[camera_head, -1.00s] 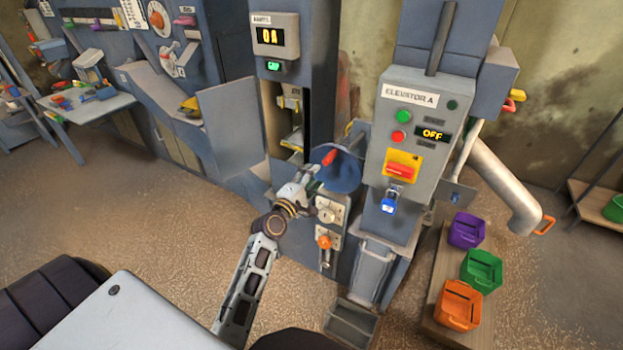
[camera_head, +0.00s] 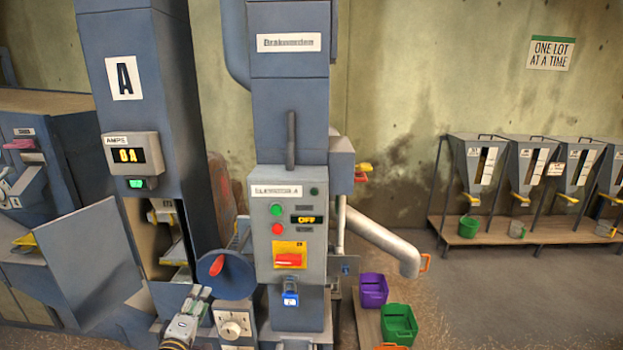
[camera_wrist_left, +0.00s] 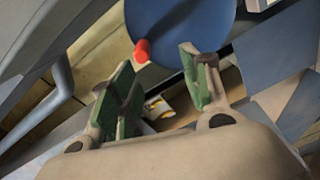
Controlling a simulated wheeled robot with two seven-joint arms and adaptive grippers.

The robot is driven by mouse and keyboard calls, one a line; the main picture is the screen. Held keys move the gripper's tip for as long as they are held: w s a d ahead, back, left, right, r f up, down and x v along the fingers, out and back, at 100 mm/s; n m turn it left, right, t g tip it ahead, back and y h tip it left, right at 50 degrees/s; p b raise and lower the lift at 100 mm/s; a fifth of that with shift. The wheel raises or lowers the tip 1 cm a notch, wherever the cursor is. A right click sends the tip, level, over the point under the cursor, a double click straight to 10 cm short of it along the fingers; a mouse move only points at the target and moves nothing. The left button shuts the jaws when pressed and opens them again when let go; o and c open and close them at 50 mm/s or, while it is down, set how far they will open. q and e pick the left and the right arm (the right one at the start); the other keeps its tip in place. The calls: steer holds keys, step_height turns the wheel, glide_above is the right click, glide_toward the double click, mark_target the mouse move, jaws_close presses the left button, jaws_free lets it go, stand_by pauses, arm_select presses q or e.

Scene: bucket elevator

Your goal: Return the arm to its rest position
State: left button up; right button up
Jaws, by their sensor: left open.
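My left gripper (camera_head: 195,305) is at the bottom of the head view, just below a blue handwheel (camera_head: 226,275) with a red knob (camera_head: 217,265). In the left wrist view my gripper (camera_wrist_left: 160,85) is open, its green-padded fingers apart with nothing between them. The blue wheel (camera_wrist_left: 190,22) and red knob (camera_wrist_left: 142,50) lie beyond the fingertips, and I see no contact. My right gripper does not show in any view.
The elevator control box (camera_head: 289,232) reads OFF, with a blue padlock (camera_head: 290,298) below it. An open cabinet door (camera_head: 75,255) stands left of the arm. Purple (camera_head: 373,290) and green (camera_head: 398,323) bins stand right. Hoppers (camera_head: 478,165) line the back wall.

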arm_select(q)
steer(key=s+d+f+m+g, duration=0.1)
steer(key=d+f+m+g, duration=0.15)
steer(key=f, duration=0.95)
steer(key=s+d+f+m+g, duration=0.15)
steer(key=f+m, duration=0.25)
steer(key=f, duration=0.8)
steer(key=s+d+f+m+g, duration=0.25)
steer(key=s+f, duration=0.35)
steer(key=f, duration=0.4)
steer(key=s+d+f+m+g, duration=0.25)
steer(key=s+f, duration=0.25)
steer(key=f, duration=0.5)
steer(key=s+f+m+g, duration=0.4)
steer(key=s+f, duration=1)
steer(key=s, duration=0.4)
steer(key=s+a+f+m+g, duration=0.1)
steer(key=s+f, duration=0.2)
steer(key=s, duration=0.8)
steer(key=s+a+f+g, duration=0.2)
steer(key=s+f, duration=0.1)
steer(key=s, duration=0.8)
steer(key=shift+s+a+m+g, duration=0.25)
steer(key=shift+s+m+g, duration=0.05)
steer(key=shift+s+m, duration=0.05)
steer(key=shift+w+d+f, duration=0.1)
steer(key=shift+w, duration=0.05)
